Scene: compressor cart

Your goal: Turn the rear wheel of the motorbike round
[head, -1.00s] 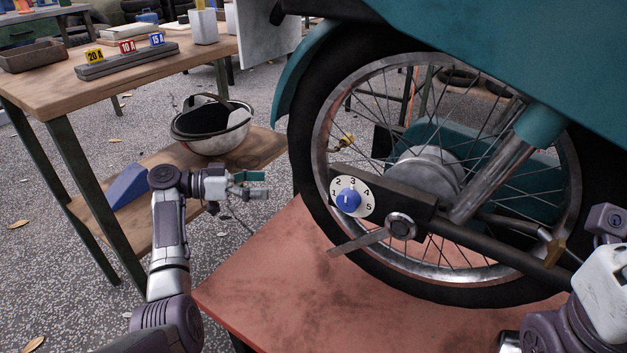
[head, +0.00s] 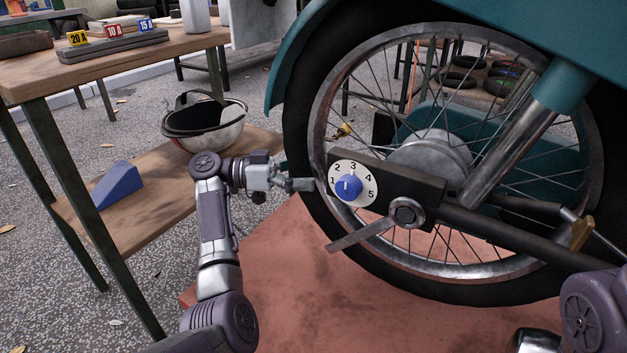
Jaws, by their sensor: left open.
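The motorbike's rear wheel (head: 430,157) fills the right half of the head view, with a black tyre, metal rim, spokes and a silver hub. The teal bodywork hides its top, and the dark swingarm (head: 480,228) crosses in front of it. My left gripper (head: 297,177) is open and empty at the left side of the tyre, left of the numbered dial. One finger points toward the tyre; I cannot tell whether it touches. My right arm shows at the lower right, but its gripper is out of view.
A white dial with a blue knob (head: 347,187) sits on the swingarm, above a metal lever (head: 360,233). The wheel stands over a red platform (head: 290,290). At left, a wooden bench (head: 150,50) has a lower shelf holding a helmet (head: 207,125) and blue wedge (head: 117,184).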

